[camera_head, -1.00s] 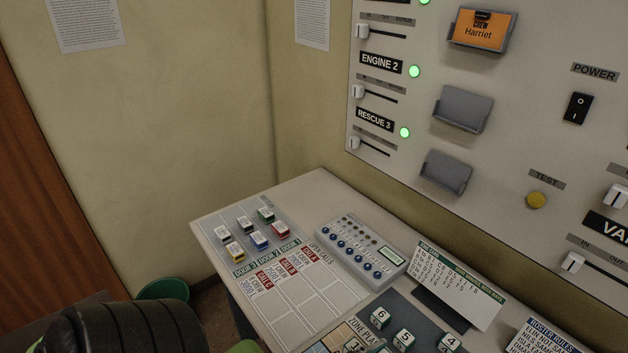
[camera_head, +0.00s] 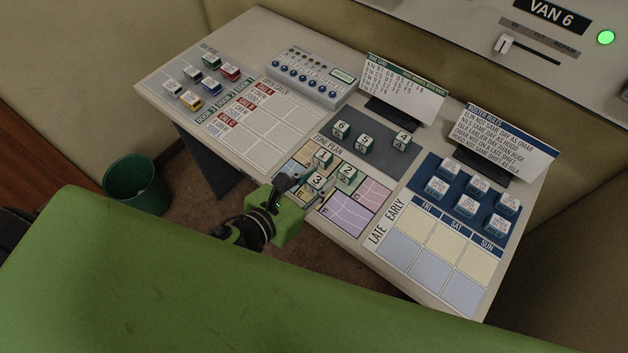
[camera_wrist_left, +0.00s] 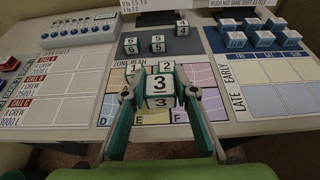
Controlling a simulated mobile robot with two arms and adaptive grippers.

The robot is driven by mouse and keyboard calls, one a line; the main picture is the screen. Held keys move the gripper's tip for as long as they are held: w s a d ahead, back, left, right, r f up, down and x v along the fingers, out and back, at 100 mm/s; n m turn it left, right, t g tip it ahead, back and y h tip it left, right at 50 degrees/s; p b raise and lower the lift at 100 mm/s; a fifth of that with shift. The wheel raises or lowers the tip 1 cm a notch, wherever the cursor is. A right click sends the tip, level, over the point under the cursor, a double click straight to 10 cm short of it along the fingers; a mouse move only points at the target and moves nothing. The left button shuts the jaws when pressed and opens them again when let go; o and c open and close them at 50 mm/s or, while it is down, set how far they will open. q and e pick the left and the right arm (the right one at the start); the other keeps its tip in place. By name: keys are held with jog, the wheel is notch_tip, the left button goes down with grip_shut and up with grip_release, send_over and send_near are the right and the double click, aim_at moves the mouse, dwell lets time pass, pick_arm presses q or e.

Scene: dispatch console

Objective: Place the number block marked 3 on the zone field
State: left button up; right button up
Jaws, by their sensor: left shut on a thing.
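The number block marked 3 (camera_head: 317,181) is a white and green cube. My left gripper (camera_head: 302,189) is shut on it above the zone plan (camera_head: 350,213), a map with coloured fields. In the left wrist view the block (camera_wrist_left: 159,86) sits between the two fingertips (camera_wrist_left: 160,92), over the middle of the plan; I cannot tell whether it touches the plan. The block marked 2 (camera_head: 346,174) stands just right of it. My right gripper is not in view.
Blocks 6 (camera_head: 341,130), 5 (camera_head: 364,143) and 4 (camera_head: 402,139) stand on a dark mat behind the plan. A roster grid (camera_head: 440,250) with several white-blue blocks lies right. Toy vehicles (camera_head: 192,76) and a button box (camera_head: 309,75) are left. A green bin (camera_head: 137,186) stands on the floor.

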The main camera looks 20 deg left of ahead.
aim_at(315, 178)
pick_arm(q)
jog(key=w+f, duration=0.1)
jog(key=f, duration=0.1)
jog(key=w+a+f, duration=0.1)
jog(key=w+f, duration=0.1)
jog(key=f, duration=0.1)
jog(key=shift+w+a, duration=0.2)
notch_tip(315, 178, down, 3)
jog(key=shift+f, duration=0.2)
jog(key=o, duration=1)
jog(key=shift+c, duration=0.2)
